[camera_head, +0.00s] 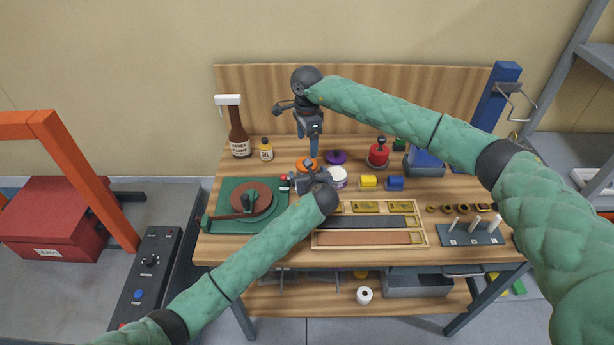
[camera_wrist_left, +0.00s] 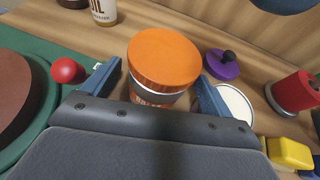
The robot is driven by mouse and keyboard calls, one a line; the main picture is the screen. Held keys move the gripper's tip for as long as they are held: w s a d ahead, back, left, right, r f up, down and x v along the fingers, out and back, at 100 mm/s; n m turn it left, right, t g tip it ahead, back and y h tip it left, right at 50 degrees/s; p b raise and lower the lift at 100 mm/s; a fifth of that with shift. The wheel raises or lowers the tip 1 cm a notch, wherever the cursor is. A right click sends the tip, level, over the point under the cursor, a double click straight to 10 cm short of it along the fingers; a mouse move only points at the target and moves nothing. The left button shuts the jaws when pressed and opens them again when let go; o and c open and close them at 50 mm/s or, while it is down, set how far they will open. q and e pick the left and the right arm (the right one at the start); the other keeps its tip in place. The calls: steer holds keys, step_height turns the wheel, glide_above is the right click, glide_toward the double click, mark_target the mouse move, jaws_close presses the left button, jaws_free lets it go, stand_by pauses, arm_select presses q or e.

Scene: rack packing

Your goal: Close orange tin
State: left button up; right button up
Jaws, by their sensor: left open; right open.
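The orange tin (camera_wrist_left: 158,98) stands upright between the two spread fingers of my left gripper (camera_wrist_left: 155,90) in the left wrist view. Its orange lid (camera_wrist_left: 165,57) sits on top; a pale grey band shows under it. I cannot tell whether the lid is pressed fully down. The lid also shows in the head view (camera_head: 306,162), just behind my left gripper (camera_head: 307,178), which hides the tin's body. My left gripper is open around the tin; contact is unclear. My right gripper (camera_head: 314,148) is open, pointing down above and behind the lid, holding nothing visible.
An open white tin (camera_head: 338,176) stands just right of the orange one, with a purple lid (camera_head: 335,157) behind it. A green turntable unit (camera_head: 225,197) is at left. A red tin (camera_head: 378,157), yellow block (camera_head: 368,182) and blue block (camera_head: 395,183) stand right.

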arm_select(q)
steer(key=shift+s+r, duration=0.1)
steer(key=shift+s, duration=0.05)
arm_select(e)
steer(key=shift+s+r, duration=0.15)
arm_select(q)
steer(key=shift+s+a, duration=0.1)
steer(key=shift+c, duration=0.9)
arm_select(e)
steer(key=shift+s+a+r, duration=0.1)
arm_select(q)
steer(key=c, duration=1.5)
jaws_close()
arm_select(e)
steer(key=shift+f, duration=0.25)
steer(key=shift+s+a+f, duration=0.1)
steer(key=shift+s+f, duration=0.05)
steer(key=shift+f, duration=0.1)
steer(key=shift+a, duration=0.3)
steer(key=n, duration=0.3)
steer(key=r+n, duration=0.1)
steer(key=n, duration=0.2)
steer(key=d+n, duration=0.1)
steer(key=n, duration=0.2)
steer(key=shift+w+r, duration=0.15)
steer(key=shift+w, duration=0.2)
